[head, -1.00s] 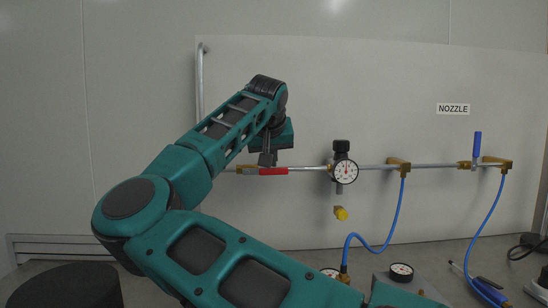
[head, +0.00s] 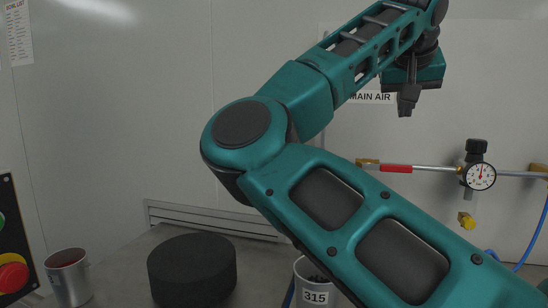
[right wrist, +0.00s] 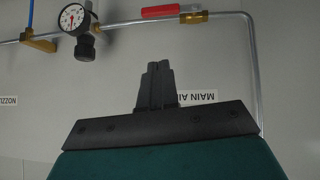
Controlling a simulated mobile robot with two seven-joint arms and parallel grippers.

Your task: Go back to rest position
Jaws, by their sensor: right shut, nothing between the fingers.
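My right gripper (head: 407,112) hangs from the teal arm at the upper right of the head view. Its dark fingers are shut and empty. It is in front of the wall panel, above the red valve handle (head: 397,168) and apart from it in the picture. The handle lies flat along the metal pipe (head: 435,171). In the right wrist view, which is upside down, the closed fingers (right wrist: 155,66) point toward the pipe and the red handle (right wrist: 160,11). My left gripper is not in view.
A pressure gauge (head: 481,177) and yellow fitting (head: 467,220) are right of the handle. A black round block (head: 192,270), a metal cup (head: 68,277) and a cup marked 315 (head: 315,290) stand on the bench. A control box with a red button (head: 12,278) is at left.

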